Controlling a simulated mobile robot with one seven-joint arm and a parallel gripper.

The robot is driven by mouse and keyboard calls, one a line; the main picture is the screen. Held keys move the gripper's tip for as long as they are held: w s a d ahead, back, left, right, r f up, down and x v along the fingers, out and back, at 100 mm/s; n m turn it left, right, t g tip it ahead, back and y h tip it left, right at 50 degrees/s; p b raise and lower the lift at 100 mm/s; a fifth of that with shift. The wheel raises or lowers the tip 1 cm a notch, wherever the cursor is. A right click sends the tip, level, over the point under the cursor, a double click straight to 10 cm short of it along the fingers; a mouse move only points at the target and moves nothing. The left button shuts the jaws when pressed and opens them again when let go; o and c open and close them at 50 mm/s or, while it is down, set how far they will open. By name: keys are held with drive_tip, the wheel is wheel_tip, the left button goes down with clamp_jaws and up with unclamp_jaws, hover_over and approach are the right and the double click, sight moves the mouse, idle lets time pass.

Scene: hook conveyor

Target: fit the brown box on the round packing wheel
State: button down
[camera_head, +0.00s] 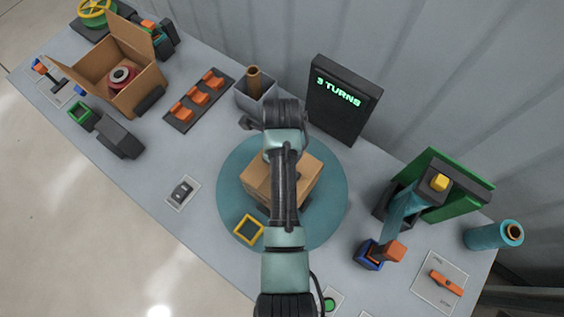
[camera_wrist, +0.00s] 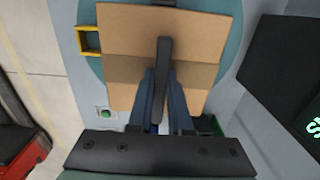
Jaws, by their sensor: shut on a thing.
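The brown box (camera_head: 259,178) is over the middle of the round teal packing wheel (camera_head: 233,178), partly hidden by my arm. In the wrist view the box (camera_wrist: 125,30) fills the upper middle, with the wheel (camera_wrist: 229,52) showing around it. A dark upright bar (camera_wrist: 163,65) stands out from the box. My gripper (camera_wrist: 162,82) has its blue fingers closed on this bar. I cannot tell whether the box rests on the wheel or is held just above it. A yellow square frame (camera_head: 248,229) sits at the wheel's front left, beside the box.
Behind the wheel stand a dark screen reading "3 TURNS" (camera_head: 341,101) and a grey holder (camera_head: 256,98) with a brown roll. A teal-and-green device (camera_head: 441,183) stands to the right. An open carton (camera_head: 119,91) and a tray of orange pieces (camera_head: 198,97) lie left. The front-left tabletop is mostly clear.

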drive_tip(key=shift+f, duration=0.45)
drive_tip(key=shift+f, duration=0.15)
drive_tip(key=c, duration=0.8)
unclamp_jaws()
drive_tip(key=shift+c, duration=0.2)
